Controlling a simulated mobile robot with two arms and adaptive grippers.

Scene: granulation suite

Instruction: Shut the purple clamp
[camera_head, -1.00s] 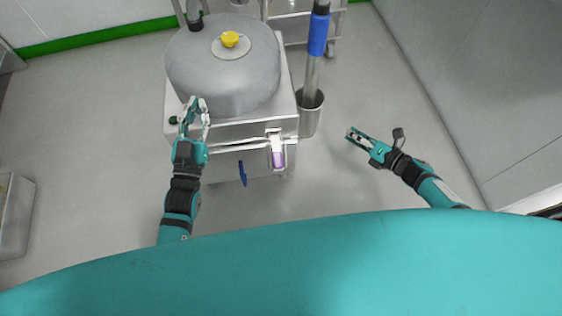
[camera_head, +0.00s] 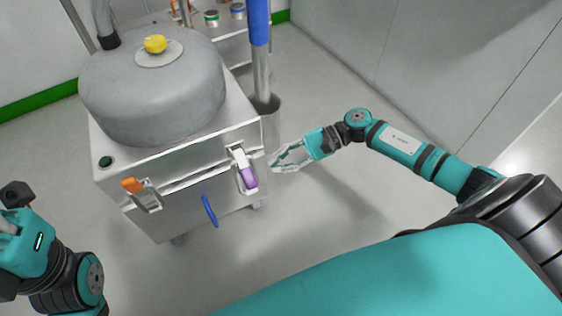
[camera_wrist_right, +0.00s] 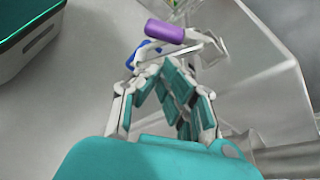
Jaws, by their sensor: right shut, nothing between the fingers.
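The purple clamp (camera_head: 249,177) is on the front face of the steel cabinet, near its right corner. Its purple handle hangs below and in front of a pale metal bracket. The handle also shows in the right wrist view (camera_wrist_right: 165,31), beyond the fingertips. My right gripper (camera_head: 274,164) is shut and empty, just right of the clamp, with a small gap showing between them. Its fingers meet at the tips in the wrist view (camera_wrist_right: 160,63). My left arm is at the left edge; its fingers are out of view.
The steel cabinet (camera_head: 185,205) carries a grey domed vessel (camera_head: 150,100) with a yellow knob (camera_head: 155,44). An orange clamp (camera_head: 132,186) and a blue handle (camera_head: 209,211) are on its front. A steel bin (camera_head: 268,108) holding a blue-topped pole stands behind my right gripper. The floor at right is clear.

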